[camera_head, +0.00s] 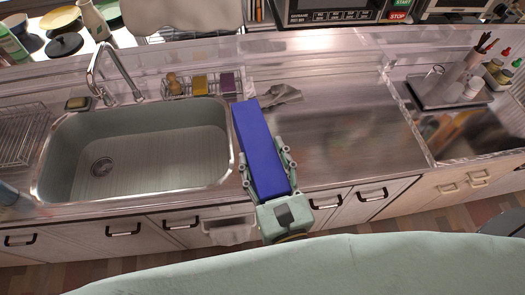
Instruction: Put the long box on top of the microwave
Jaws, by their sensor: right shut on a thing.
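The long blue box (261,150) is in the middle of the head view, over the counter at the right rim of the sink. My right gripper (266,175) is shut on the near half of the box, with a finger on each long side. The far end of the box points toward the back of the counter. I cannot tell whether the box touches the counter. The microwave (335,14) shows only in part at the top edge, with its dark front and green and red buttons; its top is out of view. My left gripper is not in view.
The sink (140,150) with its tall faucet (108,70) is on the left. A wire rack (200,85) with sponges and a grey cloth (283,95) lie behind the box. A tray (447,92) with utensils stands at the right. The counter (345,140) right of the box is clear.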

